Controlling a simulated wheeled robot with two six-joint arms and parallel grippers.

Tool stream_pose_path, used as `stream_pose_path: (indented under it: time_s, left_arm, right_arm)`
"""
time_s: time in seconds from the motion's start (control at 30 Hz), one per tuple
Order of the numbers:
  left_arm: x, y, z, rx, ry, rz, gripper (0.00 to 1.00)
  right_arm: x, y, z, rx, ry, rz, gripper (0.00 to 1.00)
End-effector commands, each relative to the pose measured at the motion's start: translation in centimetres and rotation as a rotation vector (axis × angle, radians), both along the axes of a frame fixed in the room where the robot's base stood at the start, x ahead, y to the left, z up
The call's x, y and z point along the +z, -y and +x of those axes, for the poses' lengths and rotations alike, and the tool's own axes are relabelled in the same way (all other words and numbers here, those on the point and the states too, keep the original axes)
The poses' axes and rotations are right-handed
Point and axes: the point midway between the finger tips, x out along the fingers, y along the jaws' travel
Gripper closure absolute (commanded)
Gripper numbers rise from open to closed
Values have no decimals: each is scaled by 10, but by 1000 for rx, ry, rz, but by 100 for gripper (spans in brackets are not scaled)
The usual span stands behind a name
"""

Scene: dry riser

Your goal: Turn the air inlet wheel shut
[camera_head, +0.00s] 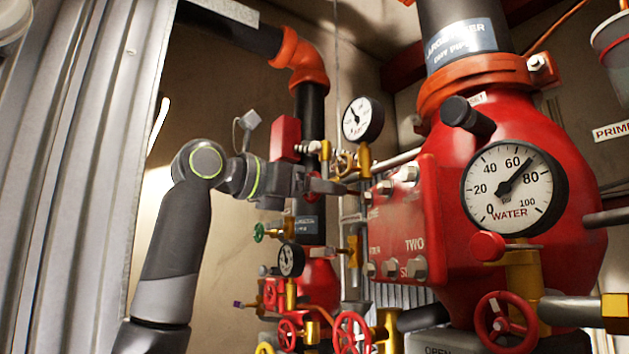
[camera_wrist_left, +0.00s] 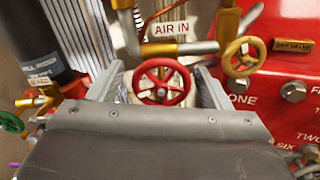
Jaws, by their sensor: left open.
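The air inlet wheel (camera_wrist_left: 162,92) is a small red handwheel with spokes, below a white "AIR IN" label (camera_wrist_left: 171,29) in the left wrist view. My left gripper (camera_wrist_left: 160,84) is open, and the wheel appears between its two fingers, with a gap on each side. I cannot tell how far the fingertips are from the wheel in depth. In the head view my left gripper (camera_head: 338,187) reaches right towards the pipework beside the red valve body (camera_head: 530,150). My right gripper is in neither view.
A yellow handwheel (camera_wrist_left: 241,57) and brass pipe are close right of the fingers. A green wheel (camera_head: 259,232) and small gauge (camera_head: 291,260) lie below the gripper. Several red wheels sit lower; a large water gauge (camera_head: 514,188) is at right. Corrugated metal (camera_head: 80,150) stands left.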

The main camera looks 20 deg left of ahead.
Motion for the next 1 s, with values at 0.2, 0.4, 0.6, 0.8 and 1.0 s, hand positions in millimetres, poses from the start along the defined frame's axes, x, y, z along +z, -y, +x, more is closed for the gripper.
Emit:
stream_pose_path:
  time_s: [0.2, 0.4, 0.6, 0.8, 1.0]
  left_arm:
    - [0, 1, 1, 0, 0, 0, 28]
    - [0, 1, 0, 0, 0, 0, 50]
    - [0, 0, 0, 0, 0, 0, 73]
    - [0, 0, 0, 0, 10, 13, 73]
    - [0, 0, 0, 0, 57, 73, 73]
  right_arm:
    - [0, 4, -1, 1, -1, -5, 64]
    - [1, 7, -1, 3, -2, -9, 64]
    - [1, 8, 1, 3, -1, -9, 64]
    - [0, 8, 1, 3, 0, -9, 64]
    - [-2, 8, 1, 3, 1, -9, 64]
